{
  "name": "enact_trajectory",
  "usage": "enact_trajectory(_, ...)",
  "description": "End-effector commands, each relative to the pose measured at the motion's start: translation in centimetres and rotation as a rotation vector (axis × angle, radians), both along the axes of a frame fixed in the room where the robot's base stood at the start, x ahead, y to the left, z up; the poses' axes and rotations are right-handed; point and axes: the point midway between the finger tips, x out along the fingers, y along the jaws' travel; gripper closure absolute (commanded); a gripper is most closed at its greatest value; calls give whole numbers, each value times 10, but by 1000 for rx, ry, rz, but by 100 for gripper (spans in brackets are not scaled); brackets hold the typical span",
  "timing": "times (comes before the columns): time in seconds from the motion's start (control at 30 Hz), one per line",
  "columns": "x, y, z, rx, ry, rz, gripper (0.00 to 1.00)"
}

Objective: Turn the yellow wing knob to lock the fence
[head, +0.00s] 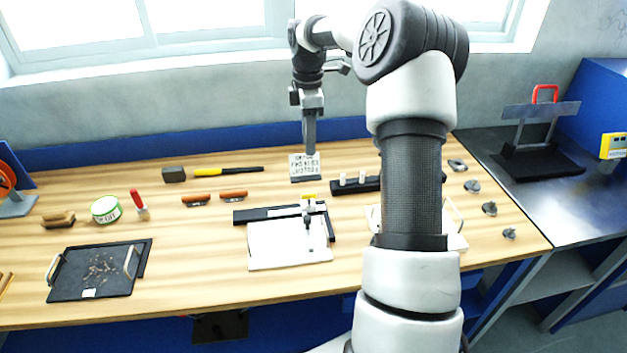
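The yellow wing knob (308,196) is small and sits at the back of a black fixture on the wooden bench. The fixture's dark bar (258,214), which looks like the fence, runs beside a white board (285,257). An upright metal part with a dark base (309,232) stands over the board. My gripper (310,150) points down above the bench, beyond the knob in the picture and apart from it. Its fingers look like one narrow strip from here, so I cannot tell whether they are open. The knob's turn angle is too small to read.
A small printed sign (304,165) stands behind the fixture, close below my gripper in the picture. A black block with white pegs (355,184) is to the right. A black tray (95,272) lies far left. Bare bench lies between tray and fixture.

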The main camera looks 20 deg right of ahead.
Motion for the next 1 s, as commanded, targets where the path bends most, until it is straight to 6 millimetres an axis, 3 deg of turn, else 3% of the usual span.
enact_trajectory(0.7,0,1,-141,0,-1,-2,72)
enact_trajectory(1.0,0,1,-166,-2,-4,-4,72)
